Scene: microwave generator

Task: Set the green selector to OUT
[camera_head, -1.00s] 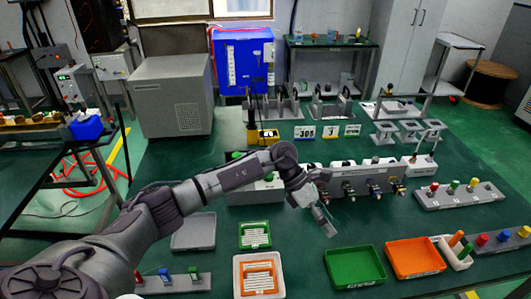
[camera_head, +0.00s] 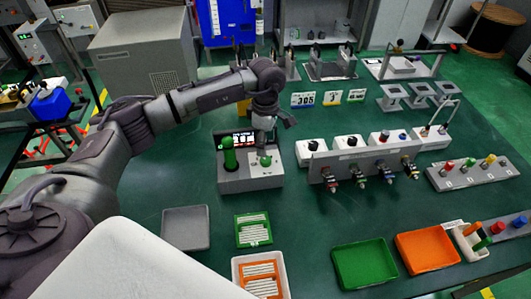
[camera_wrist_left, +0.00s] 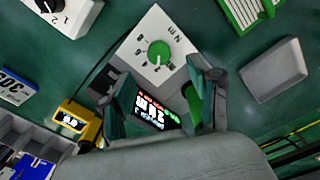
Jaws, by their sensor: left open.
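The green selector (camera_head: 265,160) is a round green knob on the pale top of a grey box (camera_head: 250,183) in the middle of the table. A green upright handle (camera_head: 229,155) and a lit display (camera_wrist_left: 152,112) are on the same box. My left gripper (camera_head: 263,143) is open and empty, just above the selector. In the left wrist view its fingers (camera_wrist_left: 163,80) are spread, with the knob beyond their tips. My right gripper is not in view.
A grey panel with several valves (camera_head: 365,165) stands to the right of the box. A grey tray (camera_head: 186,228), a green rack (camera_head: 253,230), a green tray (camera_head: 363,263) and an orange tray (camera_head: 427,250) lie in front. Bare table lies between the box and these trays.

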